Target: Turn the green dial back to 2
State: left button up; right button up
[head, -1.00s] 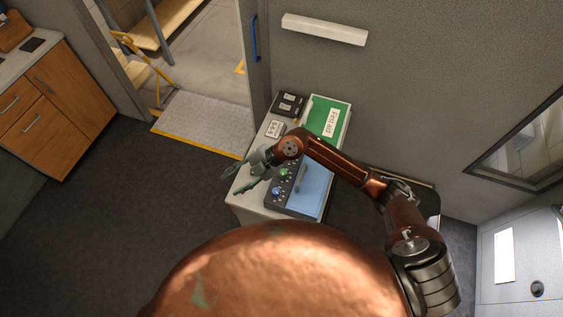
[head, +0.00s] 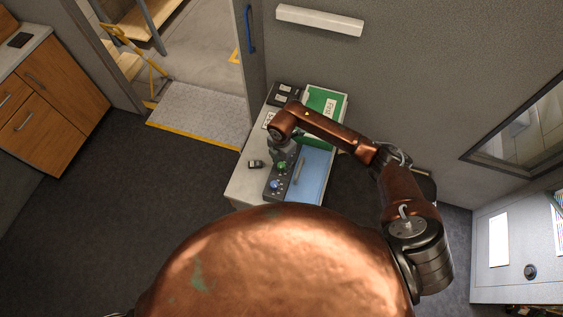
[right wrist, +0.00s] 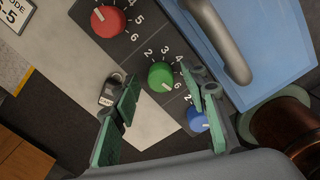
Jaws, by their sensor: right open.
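The green dial (right wrist: 161,76) is on a dark panel between a red dial (right wrist: 107,21) and a blue dial (right wrist: 198,120). Its white mark shows on its lower right side, roughly toward the 6; the exact setting is hard to tell. Numbers 2 to 6 show around it. In the head view the green dial (head: 283,166) is on the cabinet top, just below my right gripper (head: 281,155). In the right wrist view that gripper (right wrist: 163,88) is open, its green-padded fingers either side of the dial, apparently not touching it. My left gripper is out of view.
The panel belongs to a blue-lidded box (head: 312,172) with a grey handle on the cabinet top (head: 240,185). A small dark tagged object (head: 255,164) lies left of the panel. A green first aid box (head: 325,103) is behind. The floor to the left is clear.

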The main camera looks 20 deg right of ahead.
jog(key=shift+f, duration=0.3)
jog(key=shift+c, duration=0.5)
grip_shut()
